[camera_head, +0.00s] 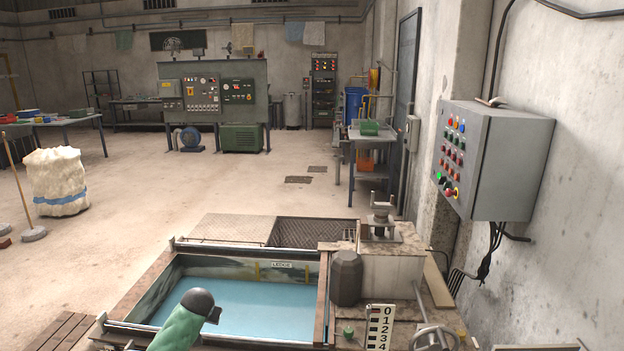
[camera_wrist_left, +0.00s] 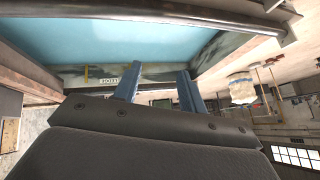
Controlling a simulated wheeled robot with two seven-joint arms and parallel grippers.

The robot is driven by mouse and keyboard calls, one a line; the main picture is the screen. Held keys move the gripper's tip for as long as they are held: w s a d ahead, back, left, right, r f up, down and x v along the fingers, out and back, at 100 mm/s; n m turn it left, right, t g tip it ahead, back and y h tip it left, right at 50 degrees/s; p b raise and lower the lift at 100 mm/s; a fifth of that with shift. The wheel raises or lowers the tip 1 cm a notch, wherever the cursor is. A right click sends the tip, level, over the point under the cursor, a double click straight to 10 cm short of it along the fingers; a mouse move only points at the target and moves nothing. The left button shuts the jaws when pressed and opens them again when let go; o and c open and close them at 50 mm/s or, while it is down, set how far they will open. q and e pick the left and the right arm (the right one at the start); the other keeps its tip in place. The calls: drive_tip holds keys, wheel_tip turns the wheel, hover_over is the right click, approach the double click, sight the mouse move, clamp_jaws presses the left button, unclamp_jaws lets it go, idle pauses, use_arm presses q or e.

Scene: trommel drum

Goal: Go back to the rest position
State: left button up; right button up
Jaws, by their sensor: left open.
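My left gripper shows in the left wrist view (camera_wrist_left: 158,82), its two blue fingers spread apart with nothing held between them. The blue-water tank (camera_head: 325,300) lies in front of me in the head view. It also shows in the left wrist view, where its wall bears a small white label (camera_wrist_left: 108,79). A green arm part of mine with a dark rounded end reaches over the tank's near side in the head view; the fingers cannot be made out there. My right gripper is in neither view.
A grey control box (camera_head: 510,150) with coloured buttons hangs on the right wall. A dark canister (camera_head: 346,277), a numbered gauge plate (camera_head: 379,328) and a handwheel (camera_head: 435,338) stand right of the tank. A white sack (camera_head: 57,175) stands at left. The floor beyond the tank is mostly clear.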

use_arm(q)
drive_tip(key=s+d+f+m+h, duration=0.1)
drive_tip(key=s+d+f, duration=0.5)
drive_tip(key=s, duration=0.3)
drive_tip(key=s+d+f+m+h, duration=0.1)
drive_tip(key=s+d+f, duration=0.45)
drive_tip(key=s, duration=0.35)
drive_tip(key=s+d+f+g, duration=0.2)
drive_tip(key=s+f, duration=0.4)
drive_tip(key=s, duration=0.6)
drive_tip(key=s+d+f+g+h, duration=0.1)
drive_tip(key=s+d+f+g, duration=0.1)
drive_tip(key=s+f, duration=0.5)
drive_tip(key=s+d+f+n+g, duration=0.1)
drive_tip(key=s+f, duration=0.5)
drive_tip(key=s, duration=1.1)
drive_tip(key=shift+s+d+f+g, duration=0.15)
drive_tip(key=shift+s+d+g, duration=0.1)
drive_tip(key=shift+d+g, duration=0.25)
drive_tip(key=shift+d, duration=0.1)
